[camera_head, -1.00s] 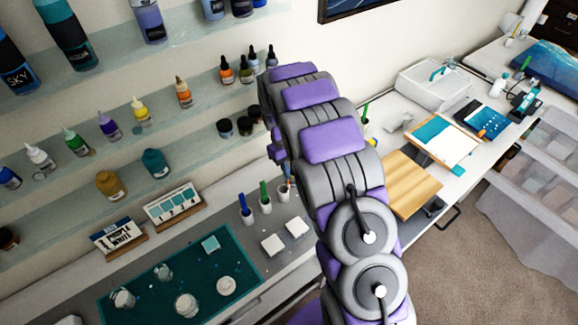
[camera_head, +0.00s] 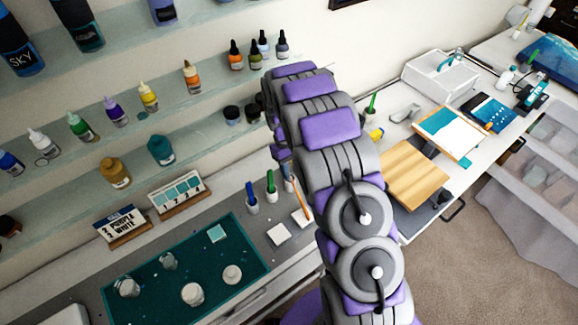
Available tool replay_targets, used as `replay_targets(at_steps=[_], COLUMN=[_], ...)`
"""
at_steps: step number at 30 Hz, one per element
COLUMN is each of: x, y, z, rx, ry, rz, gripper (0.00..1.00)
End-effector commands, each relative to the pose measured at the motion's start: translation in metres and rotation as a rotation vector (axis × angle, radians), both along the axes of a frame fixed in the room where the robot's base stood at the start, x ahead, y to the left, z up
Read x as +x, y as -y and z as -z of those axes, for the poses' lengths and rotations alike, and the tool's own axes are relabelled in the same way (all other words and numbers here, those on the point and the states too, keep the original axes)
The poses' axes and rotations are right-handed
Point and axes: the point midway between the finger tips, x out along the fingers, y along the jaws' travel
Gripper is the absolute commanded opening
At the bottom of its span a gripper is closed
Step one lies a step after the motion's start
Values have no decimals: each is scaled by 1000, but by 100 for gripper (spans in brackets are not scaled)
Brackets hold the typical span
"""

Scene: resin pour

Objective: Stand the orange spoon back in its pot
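The orange spoon (camera_head: 301,197) shows as a thin tilted stick just left of my arm, its lower end near a white square. Its upper end is close to the end of my arm. My gripper (camera_head: 285,160) is mostly hidden behind my arm, so I cannot tell whether its fingers hold the spoon. A white pot (camera_head: 289,185) is partly visible beside the spoon, largely covered. To its left, a green spoon (camera_head: 270,179) and a blue spoon (camera_head: 249,189) stand upright in small white pots.
Two white squares, one at left (camera_head: 279,234), lie in front of the pots. A teal mat (camera_head: 205,262) with several cups lies at front left. Shelves of bottles (camera_head: 150,110) line the wall. A wooden board (camera_head: 416,176) lies right of my arm.

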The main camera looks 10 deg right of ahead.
Motion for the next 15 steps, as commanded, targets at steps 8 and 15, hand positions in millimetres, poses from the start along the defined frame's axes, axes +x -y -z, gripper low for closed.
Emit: replay_targets(at_steps=[8,15], x=[2,8], y=[-3,-4], z=[-9,-28], rx=[-3,-3], ry=[18,26], rz=[-2,-3], gripper=[47,47])
